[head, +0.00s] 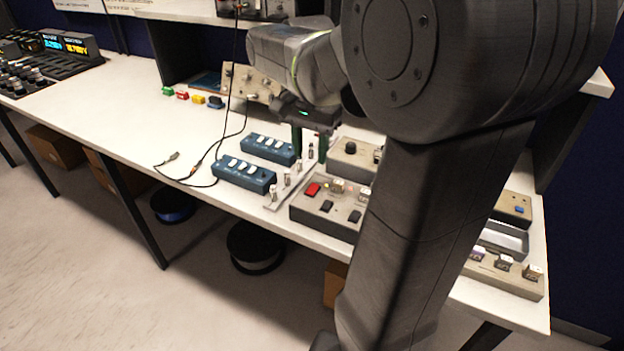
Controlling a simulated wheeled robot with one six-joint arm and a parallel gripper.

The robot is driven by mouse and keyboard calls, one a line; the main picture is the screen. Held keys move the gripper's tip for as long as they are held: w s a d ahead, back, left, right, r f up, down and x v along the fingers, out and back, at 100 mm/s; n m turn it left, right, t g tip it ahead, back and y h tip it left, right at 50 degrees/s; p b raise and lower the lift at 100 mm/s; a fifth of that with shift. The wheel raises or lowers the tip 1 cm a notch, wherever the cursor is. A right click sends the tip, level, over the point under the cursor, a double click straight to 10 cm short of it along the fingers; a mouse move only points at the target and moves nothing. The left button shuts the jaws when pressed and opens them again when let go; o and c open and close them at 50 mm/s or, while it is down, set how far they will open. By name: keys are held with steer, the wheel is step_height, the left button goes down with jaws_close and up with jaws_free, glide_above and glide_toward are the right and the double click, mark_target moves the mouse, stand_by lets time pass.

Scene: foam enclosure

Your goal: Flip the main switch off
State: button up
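A beige control box (296,213) sits near the front edge of the white bench, partly hidden by my arm. A red rocker switch (314,190) is on its top left, with two black rockers (326,206) in front and small knobs or lights behind. No readable label shows which switch is the main one, and the red rocker's on or off position is too small to tell. My gripper (311,156) points down behind and above the red switch, apart from it. Its two dark green fingers are spread, with nothing visible between them.
Two blue power strips (244,174) and a pale strip with upright metal posts (285,187) lie left of the box. Another beige box with a black knob (352,158) stands behind. A black cable (205,160) crosses the bench. The bench's left middle (110,110) is clear.

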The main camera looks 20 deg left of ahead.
mark_target(311, 191)
step_height(311, 191, down, 10)
steer(key=shift+r+b, duration=0.25)
steer(key=shift+b, duration=0.1)
